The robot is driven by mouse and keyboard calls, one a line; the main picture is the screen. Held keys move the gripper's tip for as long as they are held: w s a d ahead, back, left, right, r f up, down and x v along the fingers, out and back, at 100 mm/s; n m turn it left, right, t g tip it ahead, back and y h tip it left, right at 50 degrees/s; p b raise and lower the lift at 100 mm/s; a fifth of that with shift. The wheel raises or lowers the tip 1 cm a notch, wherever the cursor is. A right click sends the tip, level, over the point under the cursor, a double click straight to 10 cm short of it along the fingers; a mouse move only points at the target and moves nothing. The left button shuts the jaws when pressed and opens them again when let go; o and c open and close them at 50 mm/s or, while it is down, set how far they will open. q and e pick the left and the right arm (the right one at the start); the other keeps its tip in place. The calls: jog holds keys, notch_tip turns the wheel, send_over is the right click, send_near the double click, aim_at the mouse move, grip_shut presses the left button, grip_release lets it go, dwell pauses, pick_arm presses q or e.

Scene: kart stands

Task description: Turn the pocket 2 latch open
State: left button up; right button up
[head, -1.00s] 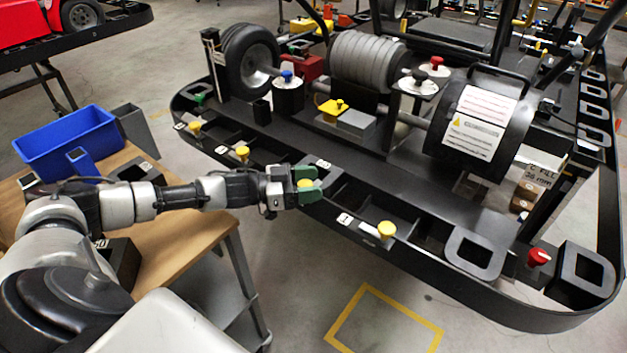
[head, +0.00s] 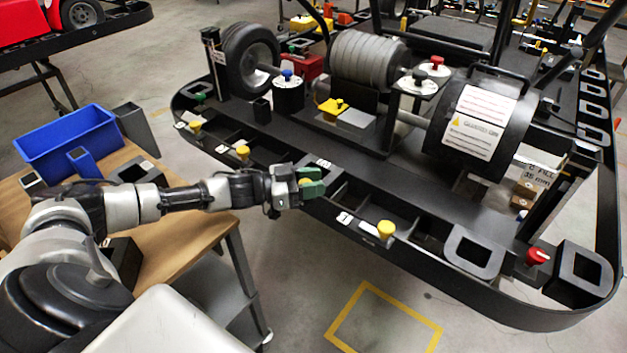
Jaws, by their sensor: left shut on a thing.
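The pocket 2 latch is a yellow knob (head: 304,182) on the near edge of the black kart stand (head: 400,212), below a small white label. My left gripper (head: 308,184) reaches in from the left, its green fingers shut on this knob. The fingers hide most of the knob, so its turn angle is hard to tell. Another yellow knob (head: 386,228) stands to the right near the label 1, and one more (head: 242,152) to the left. My right gripper is not in view.
A red knob (head: 537,256) sits at the stand's right front. A wooden table (head: 180,232) with a blue bin (head: 68,143) stands at left, under my left arm. Wheels and a dark drum (head: 484,120) rise behind the knobs. The floor in front is clear.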

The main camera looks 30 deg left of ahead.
pick_arm(q)
jog(key=n+t+y+p, duration=0.2)
jog(key=n+y+p, duration=0.1)
jog(key=y+p, duration=0.1)
jog(key=n+t+y+p, duration=0.2)
jog(key=n+y+p, duration=0.1)
jog(key=y+p, duration=0.1)
jog(key=a+n+t+y+p, duration=0.1)
jog(key=n+y+p, duration=0.2)
jog(key=y, duration=0.1)
jog(key=shift+w+r+t+y+p, duration=0.2)
jog(key=shift+r+t+y+p, duration=0.1)
jog(key=shift+t+p, duration=0.1)
jog(key=n+y, duration=0.1)
jog(key=n+y+p, duration=0.1)
jog(key=y, duration=0.1)
jog(key=shift+a+f+p, duration=0.2)
jog(key=shift+p, duration=0.1)
jog(key=shift+a+n+g+y+p, duration=0.15)
jog(key=shift+n+g+y+p, duration=0.25)
jog(key=shift+n+y, duration=0.75)
jog(key=shift+a+y, duration=0.1)
jog(key=shift+y, duration=0.45)
jog(key=o, duration=0.9)
jog(key=shift+p+v, duration=2.4)
jog(key=shift+v, duration=2.95)
